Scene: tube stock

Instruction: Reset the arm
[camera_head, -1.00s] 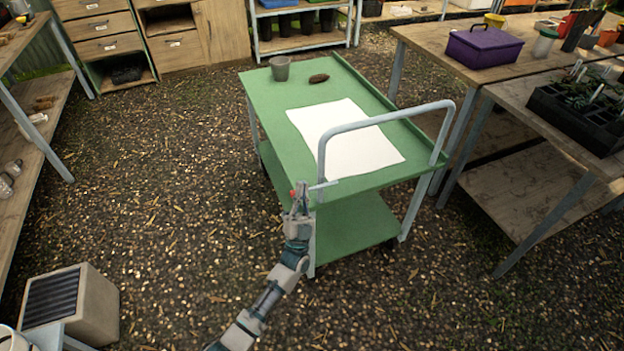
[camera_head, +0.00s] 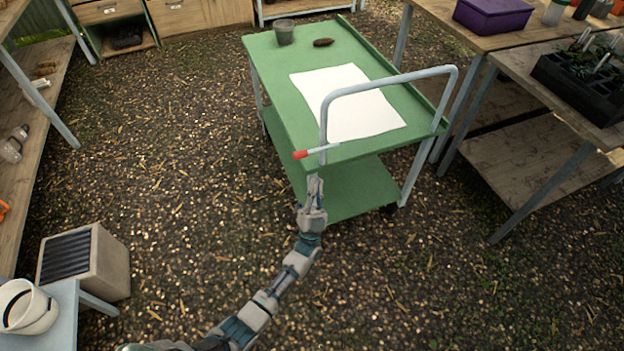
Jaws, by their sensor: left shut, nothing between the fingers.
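My left gripper (camera_head: 315,182) is shut and empty, just below and in front of the near left corner of the green trolley (camera_head: 285,95). A thin pale tube with a red cap (camera_head: 317,151) lies at that corner, beside the foot of the trolley's handle. Its red end points left and appears to stick out past the edge. A small gap shows between the tube and my fingertips. My left arm reaches up from the bottom of the view. My right gripper is not in view.
On the trolley are a white sheet (camera_head: 365,115), a grey pot (camera_head: 284,32) and a dark brown object (camera_head: 323,42). The grey handle (camera_head: 390,80) rises at its near end. A wooden bench (camera_head: 545,165) stands right; a white bucket (camera_head: 28,308) sits lower left. Open ground surrounds my arm.

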